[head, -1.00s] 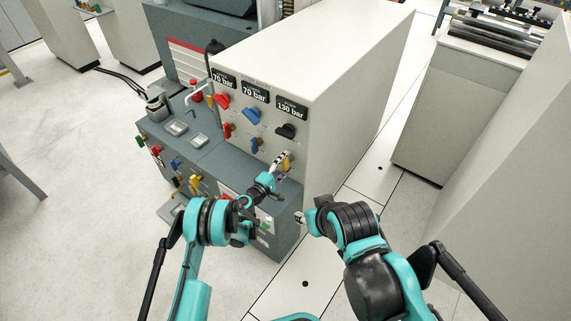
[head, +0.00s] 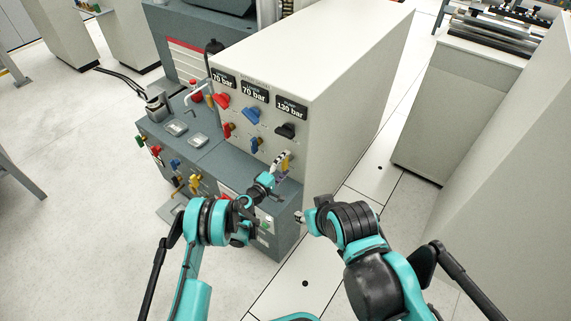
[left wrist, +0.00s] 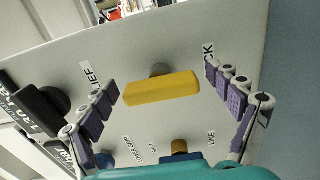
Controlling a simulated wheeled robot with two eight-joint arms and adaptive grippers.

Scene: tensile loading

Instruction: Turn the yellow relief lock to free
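The yellow relief lock (left wrist: 162,88) is a bar-shaped knob on the pale panel. In the left wrist view its bar lies across the picture, between a partly hidden label ending "IEF" and one ending "CK". In the head view the knob (head: 287,157) is low on the panel's right side, partly covered by my left gripper (head: 280,162). In the left wrist view my left gripper (left wrist: 162,83) is open, one finger beyond each end of the bar, with visible gaps. My right gripper (head: 304,217) is away from the panel, right of the console; its fingers are too small to read.
Red, blue and black knobs sit higher on the panel, under the pressure displays (head: 256,93).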

